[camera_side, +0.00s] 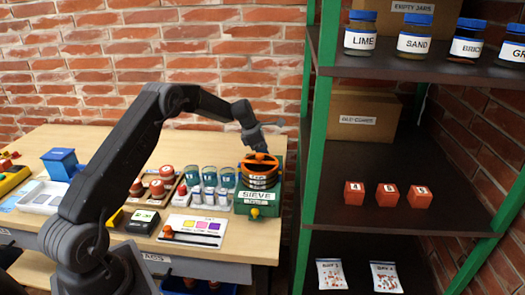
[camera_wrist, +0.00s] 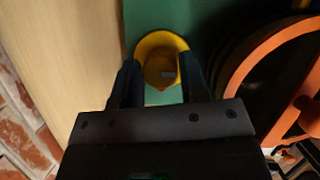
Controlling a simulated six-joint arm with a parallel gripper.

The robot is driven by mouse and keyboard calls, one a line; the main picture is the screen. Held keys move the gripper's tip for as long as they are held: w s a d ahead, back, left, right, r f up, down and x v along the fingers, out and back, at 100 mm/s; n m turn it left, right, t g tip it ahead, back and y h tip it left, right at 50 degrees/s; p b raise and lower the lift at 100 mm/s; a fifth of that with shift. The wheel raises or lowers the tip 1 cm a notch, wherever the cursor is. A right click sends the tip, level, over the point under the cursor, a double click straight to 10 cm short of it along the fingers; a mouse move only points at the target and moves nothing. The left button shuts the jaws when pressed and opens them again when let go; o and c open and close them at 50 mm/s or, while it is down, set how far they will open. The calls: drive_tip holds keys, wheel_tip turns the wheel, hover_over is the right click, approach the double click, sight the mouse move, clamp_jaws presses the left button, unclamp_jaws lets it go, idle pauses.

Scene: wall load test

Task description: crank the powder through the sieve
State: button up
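The sieve (camera_side: 259,203) is a green labelled box with a stack of dark, orange-banded rings on top, at the right end of the bench. An orange crank piece (camera_side: 260,158) sits on the stack. My gripper (camera_side: 264,150) is over the sieve in the side view, its fingertips hard to make out. In the wrist view my gripper (camera_wrist: 163,75) has its fingers apart on either side of a round yellow part (camera_wrist: 160,40) on the green surface; contact is unclear. The orange rim (camera_wrist: 240,75) lies to its right. I cannot see any powder clearly.
Several small jars (camera_side: 210,180) and a wooden tray of red-capped pieces (camera_side: 155,187) stand left of the sieve. A green-posted shelf (camera_side: 317,150) stands close at right.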

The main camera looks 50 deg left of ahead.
drive_tip(key=c, duration=0.5)
drive_tip(key=shift+m, duration=0.3)
drive_tip(key=m+g+h, duration=0.1)
drive_tip(key=m, duration=0.3)
drive_tip(key=shift+a, duration=0.1)
drive_tip(key=m+g, duration=0.1)
drive_tip(key=m, duration=0.1)
drive_tip(key=m+g+h, duration=0.1)
drive_tip(key=m, duration=0.2)
drive_tip(key=shift+w, duration=0.15)
drive_tip(key=shift+m, duration=0.4)
drive_tip(key=o, duration=0.9)
drive_tip(key=shift+r, duration=0.1)
